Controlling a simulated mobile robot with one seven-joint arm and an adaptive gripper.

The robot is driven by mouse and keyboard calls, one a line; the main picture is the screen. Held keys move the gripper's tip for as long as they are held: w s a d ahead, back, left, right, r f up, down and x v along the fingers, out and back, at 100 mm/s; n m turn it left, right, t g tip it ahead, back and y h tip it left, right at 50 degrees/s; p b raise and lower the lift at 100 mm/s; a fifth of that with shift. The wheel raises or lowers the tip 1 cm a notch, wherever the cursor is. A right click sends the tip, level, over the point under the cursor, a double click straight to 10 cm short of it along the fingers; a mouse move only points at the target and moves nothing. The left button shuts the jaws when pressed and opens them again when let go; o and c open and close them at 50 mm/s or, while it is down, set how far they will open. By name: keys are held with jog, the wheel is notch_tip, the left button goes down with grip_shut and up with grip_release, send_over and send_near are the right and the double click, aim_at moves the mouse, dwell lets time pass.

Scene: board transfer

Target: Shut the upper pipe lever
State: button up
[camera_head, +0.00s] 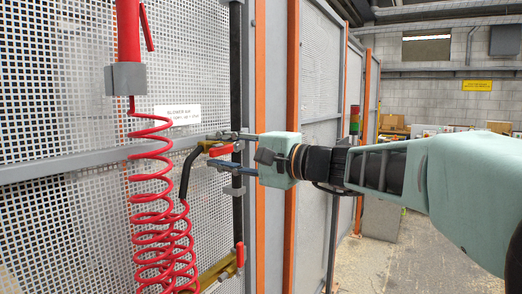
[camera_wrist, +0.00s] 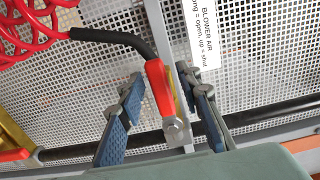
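The upper pipe lever is a short red handle (camera_head: 221,150) beside the black upright pipe (camera_head: 236,70). In the wrist view the red lever (camera_wrist: 158,85) runs up from a round metal pivot (camera_wrist: 173,128), across the line of the black pipe (camera_wrist: 75,151). A bent black tube (camera_wrist: 115,37) meets its far end. My gripper (camera_head: 216,151) is open, reaching in from the right. In the wrist view its blue-grey fingers (camera_wrist: 158,80) stand on either side of the lever, with gaps visible. Whether either finger touches it lower down is unclear.
A red coiled hose (camera_head: 160,215) hangs left of the lever. A lower red lever (camera_head: 240,255) sits on yellow pipework (camera_head: 215,273) below. A white label (camera_head: 178,113) is fixed on the perforated panel (camera_head: 60,120) behind. Free floor (camera_head: 415,262) lies at right.

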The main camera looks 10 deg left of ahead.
grip_shut()
